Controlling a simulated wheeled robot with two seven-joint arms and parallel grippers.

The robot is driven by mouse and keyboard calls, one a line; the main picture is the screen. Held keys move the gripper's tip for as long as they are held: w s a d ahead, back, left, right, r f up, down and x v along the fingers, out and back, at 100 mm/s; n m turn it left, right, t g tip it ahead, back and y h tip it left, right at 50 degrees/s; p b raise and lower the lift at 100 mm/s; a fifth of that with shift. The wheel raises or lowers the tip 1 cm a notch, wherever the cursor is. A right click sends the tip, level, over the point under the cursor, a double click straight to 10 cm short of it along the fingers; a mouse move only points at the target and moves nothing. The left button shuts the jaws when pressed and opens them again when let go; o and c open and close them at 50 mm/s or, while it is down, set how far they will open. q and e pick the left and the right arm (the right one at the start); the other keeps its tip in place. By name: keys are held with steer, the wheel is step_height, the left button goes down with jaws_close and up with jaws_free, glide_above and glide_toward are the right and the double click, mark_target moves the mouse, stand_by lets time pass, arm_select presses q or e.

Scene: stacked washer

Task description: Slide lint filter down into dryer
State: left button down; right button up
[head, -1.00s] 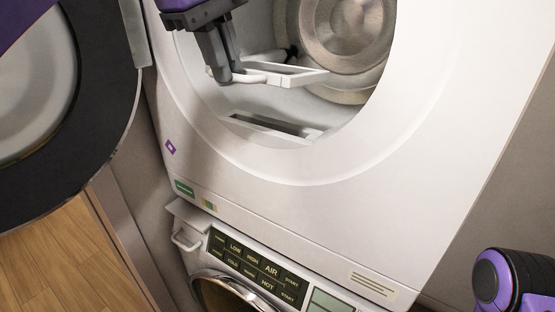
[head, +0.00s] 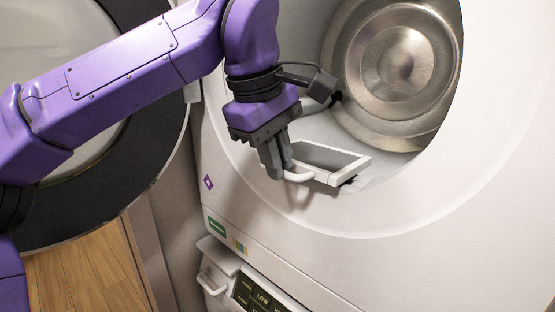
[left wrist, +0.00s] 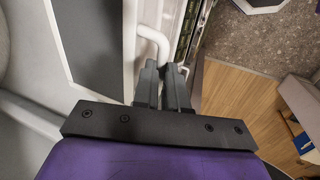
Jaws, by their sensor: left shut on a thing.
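The lint filter (head: 345,162), a white rectangular frame with a curved white handle (head: 298,177), is at the lower lip of the dryer's round opening. My left gripper (head: 277,172) is shut on the handle. In the left wrist view the filter's grey panel and white frame (left wrist: 125,30) extend up from the fingers (left wrist: 163,85), which are at the white handle (left wrist: 156,42). The dryer (head: 440,240) is white. Its filter slot is mostly hidden beneath the filter; a dark gap shows by the frame's right end. I cannot tell whether the filter has entered it. My right gripper is out of view.
The open dryer door (head: 130,170) stands at the left, behind my left arm. The metal drum back (head: 395,70) shows inside the opening. The washer panel (head: 260,295) is below. Wood floor (head: 85,280) shows at lower left.

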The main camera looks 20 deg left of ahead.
arm_select(q)
steer(key=shift+s+f, duration=0.15)
steer(key=c, duration=1.5)
jaws_free()
steer(key=shift+c, duration=0.2)
steer(key=o, duration=0.4)
steer(key=shift+f, duration=0.1)
steer(key=shift+w, duration=0.25)
steer(key=p+v, duration=0.3)
steer(key=v, duration=0.9)
steer(key=shift+r, duration=0.3)
